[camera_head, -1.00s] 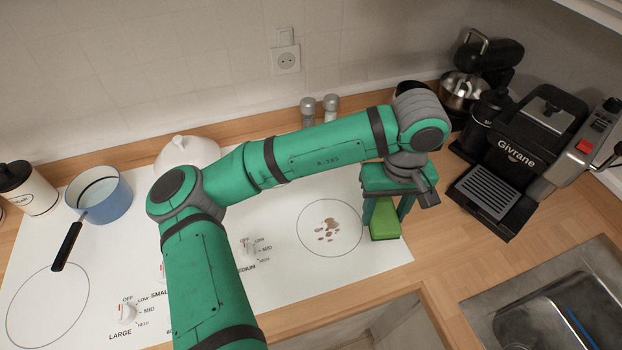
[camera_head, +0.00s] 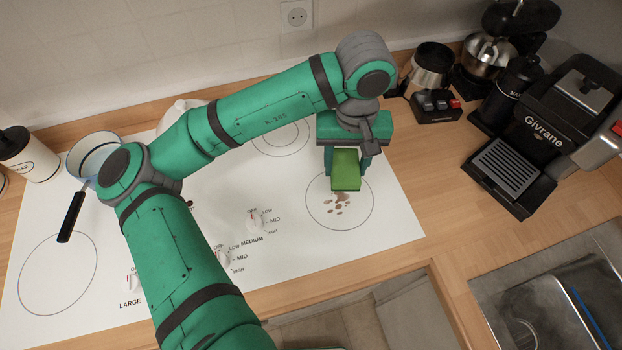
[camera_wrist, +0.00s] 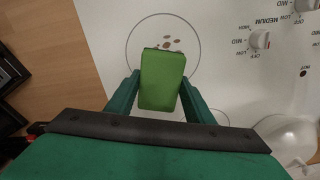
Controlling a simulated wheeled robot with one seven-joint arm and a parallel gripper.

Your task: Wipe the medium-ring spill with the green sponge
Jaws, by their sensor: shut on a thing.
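The green sponge (camera_head: 345,171) is held between the two fingers of my gripper (camera_head: 346,160), which is shut on it. It also shows in the wrist view (camera_wrist: 162,80), gripped between both fingers. The brown spill (camera_head: 338,205) is several spots inside the medium ring (camera_head: 372,200) on the white cooktop (camera_head: 290,225). In the head view the sponge overlaps the ring's far edge, just behind the spots. In the wrist view the spots (camera_wrist: 167,44) show just beyond the sponge's end. I cannot tell whether the sponge touches the cooktop.
A blue pot (camera_head: 93,150) stands at the cooktop's left. The knobs (camera_head: 257,222) lie left of the ring. A coffee machine (camera_head: 540,135), a grinder (camera_head: 518,80) and a sink (camera_head: 560,290) are at the right. Bare wooden counter (camera_head: 425,200) lies right of the cooktop.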

